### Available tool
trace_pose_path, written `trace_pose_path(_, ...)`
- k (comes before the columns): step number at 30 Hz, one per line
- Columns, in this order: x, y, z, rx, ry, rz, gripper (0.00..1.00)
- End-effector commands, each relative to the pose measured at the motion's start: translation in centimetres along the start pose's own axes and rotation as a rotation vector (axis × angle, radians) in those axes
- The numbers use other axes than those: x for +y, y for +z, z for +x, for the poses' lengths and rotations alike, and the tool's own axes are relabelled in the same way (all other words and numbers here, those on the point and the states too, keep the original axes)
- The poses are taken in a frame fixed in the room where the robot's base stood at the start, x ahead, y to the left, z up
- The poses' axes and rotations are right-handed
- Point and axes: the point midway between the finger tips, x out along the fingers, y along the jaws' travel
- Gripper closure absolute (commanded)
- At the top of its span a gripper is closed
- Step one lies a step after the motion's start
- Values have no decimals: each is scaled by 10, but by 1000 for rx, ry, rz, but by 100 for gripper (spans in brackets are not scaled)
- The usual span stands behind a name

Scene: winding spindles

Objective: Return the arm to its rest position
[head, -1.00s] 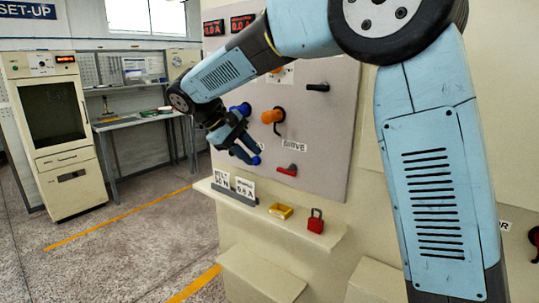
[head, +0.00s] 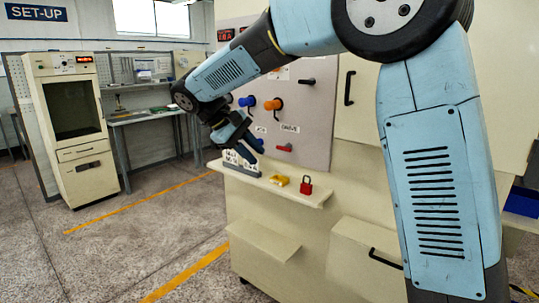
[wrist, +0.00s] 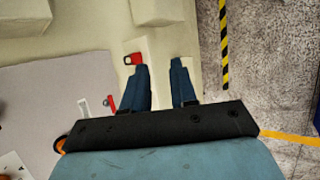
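My arm is stretched out to the left across the head view, bent at the elbow. My gripper (head: 250,152) hangs at its end in front of the grey panel (head: 318,120), above the shelf. In the wrist view my gripper (wrist: 161,68) has its two blue fingers apart with a clear gap and nothing between them. The fingers touch nothing that I can make out.
The panel carries an orange knob (head: 272,104), a blue knob (head: 248,100) and a red handle (head: 284,148). The shelf (head: 252,182) holds a yellow block (head: 279,180) and a red padlock (head: 306,186). A cream cabinet (head: 78,125) stands far left. Open floor (head: 130,240) lies left.

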Motion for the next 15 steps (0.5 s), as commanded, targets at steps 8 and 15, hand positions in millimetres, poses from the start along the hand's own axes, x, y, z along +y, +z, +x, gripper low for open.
trace_pose_path(8, 16, 32, 9, 25, -48, 50, 73)
trace_pose_path(15, 30, 70, 22, 57, -105, 110, 73)
